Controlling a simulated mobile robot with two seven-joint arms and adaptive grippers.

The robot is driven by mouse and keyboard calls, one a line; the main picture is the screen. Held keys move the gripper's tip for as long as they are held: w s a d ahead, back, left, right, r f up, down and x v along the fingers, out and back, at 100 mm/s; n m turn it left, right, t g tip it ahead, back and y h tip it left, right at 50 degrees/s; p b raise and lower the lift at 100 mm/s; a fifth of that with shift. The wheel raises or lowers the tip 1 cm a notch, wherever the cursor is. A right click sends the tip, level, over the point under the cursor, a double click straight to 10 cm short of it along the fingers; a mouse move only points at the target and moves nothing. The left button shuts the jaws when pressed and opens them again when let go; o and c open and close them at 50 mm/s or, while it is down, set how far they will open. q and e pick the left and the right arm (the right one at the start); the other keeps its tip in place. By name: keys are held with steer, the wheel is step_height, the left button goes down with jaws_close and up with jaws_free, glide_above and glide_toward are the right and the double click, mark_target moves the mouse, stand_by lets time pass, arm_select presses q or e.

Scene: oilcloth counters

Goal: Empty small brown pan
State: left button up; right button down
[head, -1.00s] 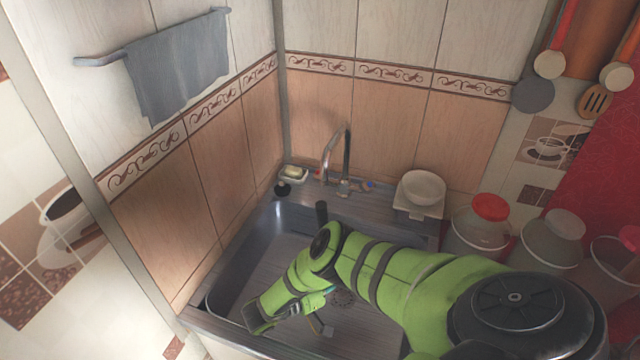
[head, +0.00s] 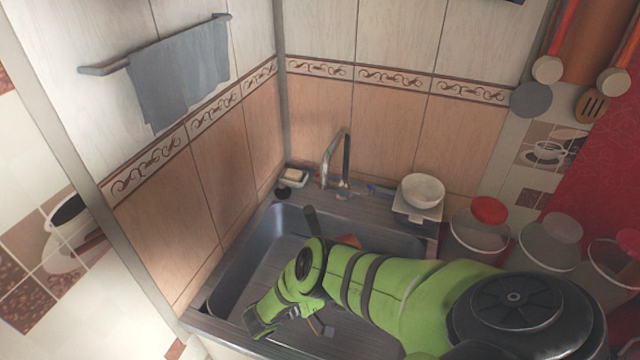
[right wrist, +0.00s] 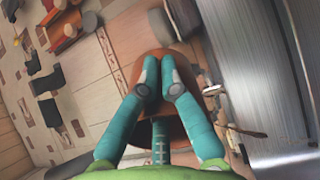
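The small brown pan (head: 348,240) shows partly above my right arm over the sink in the head view. Its dark handle (head: 310,216) sticks up and leans left. In the right wrist view the brown pan (right wrist: 128,78) lies behind the teal fingers of my right gripper (right wrist: 162,88). The fingertips are close together and appear shut on the pan's edge. I cannot see what is inside the pan. The sink (head: 262,240) lies below it. My left gripper is not in view.
A faucet (head: 346,165) stands at the back of the sink, with a soap dish (head: 295,176) left of it. A white bowl (head: 423,189) sits at the back right. Red-lidded jars (head: 488,211) stand to the right. Tiled walls close off the left and back.

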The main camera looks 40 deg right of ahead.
step_height(320, 180, up, 3)
steer(key=shift+w+a+f+h+p, duration=0.1)
steer(key=shift+f+h+p, duration=0.1)
steer(key=shift+h+p, duration=0.45)
steer(key=shift+r+p, duration=0.15)
steer(key=shift+p, duration=0.2)
steer(key=shift+y, duration=0.95)
steer(key=f+b, duration=0.3)
steer(key=f, duration=0.1)
steer(key=shift+d, duration=0.35)
steer(key=s+d+f+t+y, duration=0.25)
steer(key=d+f+y, duration=0.25)
steer(key=y, duration=0.8)
step_height(320, 180, up, 11)
steer(key=d+m+t+y+p, duration=0.1)
steer(key=d+t+y+p, duration=0.1)
steer(key=y+p, duration=0.2)
steer(key=p, duration=0.3)
steer(key=shift+w+d+f, duration=0.15)
steer(key=shift+w+f, duration=0.05)
